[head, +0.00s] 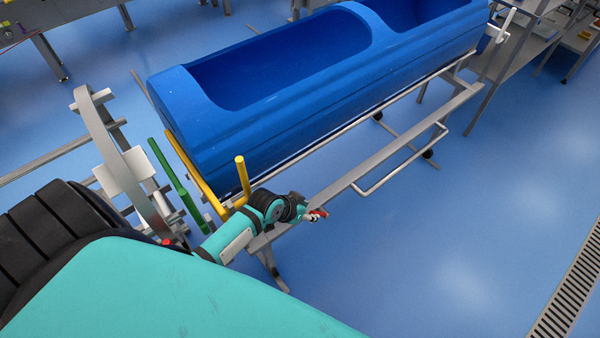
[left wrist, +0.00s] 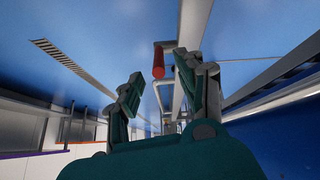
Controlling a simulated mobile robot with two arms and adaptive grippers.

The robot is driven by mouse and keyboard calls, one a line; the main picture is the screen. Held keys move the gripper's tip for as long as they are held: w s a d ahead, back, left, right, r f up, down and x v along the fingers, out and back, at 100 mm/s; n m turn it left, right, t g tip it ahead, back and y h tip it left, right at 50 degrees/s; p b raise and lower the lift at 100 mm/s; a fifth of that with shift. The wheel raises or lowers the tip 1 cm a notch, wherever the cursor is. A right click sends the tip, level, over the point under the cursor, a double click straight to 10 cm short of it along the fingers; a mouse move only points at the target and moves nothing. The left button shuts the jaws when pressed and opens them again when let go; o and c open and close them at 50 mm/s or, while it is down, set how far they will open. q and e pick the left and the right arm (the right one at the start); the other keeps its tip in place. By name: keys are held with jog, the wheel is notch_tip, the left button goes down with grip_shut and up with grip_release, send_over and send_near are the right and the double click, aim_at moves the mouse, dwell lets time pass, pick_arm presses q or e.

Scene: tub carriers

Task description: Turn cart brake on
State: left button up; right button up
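The cart carries a long blue tub (head: 290,125) on a metal frame (head: 360,172). A small red handle (head: 319,213), likely the brake lever's grip, shows just beyond my left gripper (head: 303,209) beside the cart's near end. In the left wrist view, the red handle (left wrist: 158,62) sits on a grey metal part ahead of the fingertips. My left gripper (left wrist: 158,90) has its two fingers spread apart, with nothing between them. The handle appears centred in the gap but farther off. My right gripper is not in view.
A yellow bar (head: 241,176) rises at the tub's near end, close to my left arm. A green bar (head: 175,182) stands left of it. Steel tables (head: 520,45) stand at the far right. The blue floor is clear on the right, up to a drain grate (head: 570,295).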

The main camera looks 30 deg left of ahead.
pick_arm(q)
jog(key=v, duration=0.5)
jog(key=shift+f, duration=0.1)
jog(key=shift+c, duration=0.3)
